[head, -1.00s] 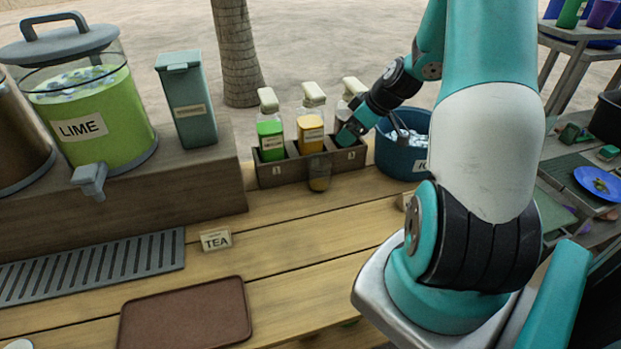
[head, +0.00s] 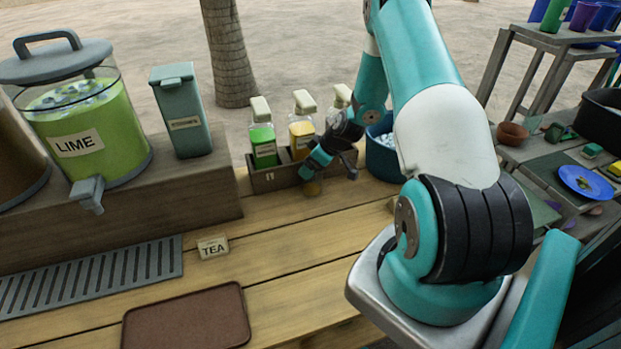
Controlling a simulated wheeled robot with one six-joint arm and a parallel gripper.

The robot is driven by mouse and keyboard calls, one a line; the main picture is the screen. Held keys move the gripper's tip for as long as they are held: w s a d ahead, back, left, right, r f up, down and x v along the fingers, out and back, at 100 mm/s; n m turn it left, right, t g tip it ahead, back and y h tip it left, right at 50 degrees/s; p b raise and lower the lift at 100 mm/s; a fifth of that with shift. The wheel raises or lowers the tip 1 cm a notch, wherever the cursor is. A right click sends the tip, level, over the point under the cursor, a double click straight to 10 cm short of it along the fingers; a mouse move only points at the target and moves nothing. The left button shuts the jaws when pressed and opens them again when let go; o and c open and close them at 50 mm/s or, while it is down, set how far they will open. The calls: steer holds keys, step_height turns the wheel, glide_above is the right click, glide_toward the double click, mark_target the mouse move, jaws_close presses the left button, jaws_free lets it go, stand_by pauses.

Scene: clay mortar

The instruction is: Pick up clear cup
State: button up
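The clear cup (head: 313,187) stands on the wooden counter in front of the bottle rack, in the head view. Only its lower part shows, with a yellowish tint; my gripper hides the top. My gripper (head: 328,169) is at the cup, over or just in front of its upper part. The teal end of the gripper overlaps the cup in the picture, and I cannot tell whether they touch. A dark part of the gripper hangs to the right. The finger gap is too small and too covered to read.
A rack (head: 272,178) with several pump bottles stands right behind the cup. A blue bucket (head: 381,158) is to the right. A TEA sign (head: 213,247), a brown tray (head: 187,318) and the lime dispenser (head: 85,125) are left. The counter in front is mostly clear.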

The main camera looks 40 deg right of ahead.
steer(key=c, duration=1)
steer(key=shift+s+r+b, duration=0.1)
steer(key=shift+b, duration=0.2)
